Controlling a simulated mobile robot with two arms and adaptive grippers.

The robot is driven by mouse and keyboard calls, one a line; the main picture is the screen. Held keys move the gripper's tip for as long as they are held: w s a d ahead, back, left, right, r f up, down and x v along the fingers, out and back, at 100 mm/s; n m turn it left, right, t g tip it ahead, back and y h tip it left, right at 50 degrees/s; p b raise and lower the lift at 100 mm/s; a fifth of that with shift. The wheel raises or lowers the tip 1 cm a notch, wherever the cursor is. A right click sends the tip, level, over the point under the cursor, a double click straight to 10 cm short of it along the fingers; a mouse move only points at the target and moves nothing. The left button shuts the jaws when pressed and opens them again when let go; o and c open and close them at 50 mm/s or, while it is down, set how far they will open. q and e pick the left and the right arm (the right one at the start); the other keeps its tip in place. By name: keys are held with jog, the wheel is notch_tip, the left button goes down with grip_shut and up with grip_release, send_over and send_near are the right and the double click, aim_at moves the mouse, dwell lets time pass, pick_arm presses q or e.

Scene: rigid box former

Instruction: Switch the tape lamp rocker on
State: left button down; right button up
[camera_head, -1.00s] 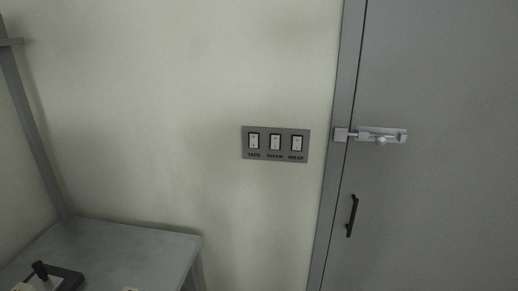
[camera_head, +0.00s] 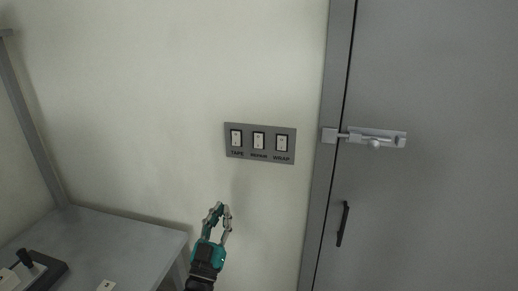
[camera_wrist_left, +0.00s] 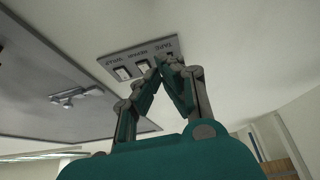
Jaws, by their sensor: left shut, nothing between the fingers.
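A grey switch plate (camera_head: 260,157) with three white rockers is on the wall, labelled TAPE, a blurred middle word, and WRAP. The tape rocker (camera_head: 236,138) is the leftmost one in the head view. My left gripper (camera_head: 220,207) is below the plate and apart from it, fingers pointing up, shut and empty. In the left wrist view the shut fingertips (camera_wrist_left: 168,62) overlap the plate (camera_wrist_left: 109,53) near the TAPE label and partly hide that rocker. Whether the tape rocker is on or off cannot be told. My right gripper is not in view.
A grey door with a slide bolt (camera_head: 372,138) and a black handle (camera_head: 342,224) stands right of the plate. A grey table (camera_head: 125,236) is at the lower left, with a black-knobbed device (camera_head: 38,272) on it. The wall around the plate is clear.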

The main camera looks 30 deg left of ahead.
pick_arm(q)
notch_tip(320, 180, up, 7)
jog(key=s+t, duration=0.1)
jog(key=t, duration=0.1)
jog(key=shift+s+d+y, duration=0.2)
jog(key=shift+d+y, duration=0.05)
jog(key=shift+y, duration=0.15)
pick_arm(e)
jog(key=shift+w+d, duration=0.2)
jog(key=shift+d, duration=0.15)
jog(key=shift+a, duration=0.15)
pick_arm(q)
jog(key=p, duration=0.5)
send_near(238, 134)
notch_tip(238, 134, up, 4)
jog(key=shift+w+a+f+p, duration=0.15)
jog(key=shift+w+a, duration=0.05)
jog(key=shift+w, duration=0.45)
jog(key=shift+w+a+f+p, duration=0.15)
jog(key=shift+w, duration=0.5)
jog(key=shift+w+a+f+p, duration=0.15)
jog(key=shift+w+a, duration=0.05)
jog(key=shift+w, duration=0.4)
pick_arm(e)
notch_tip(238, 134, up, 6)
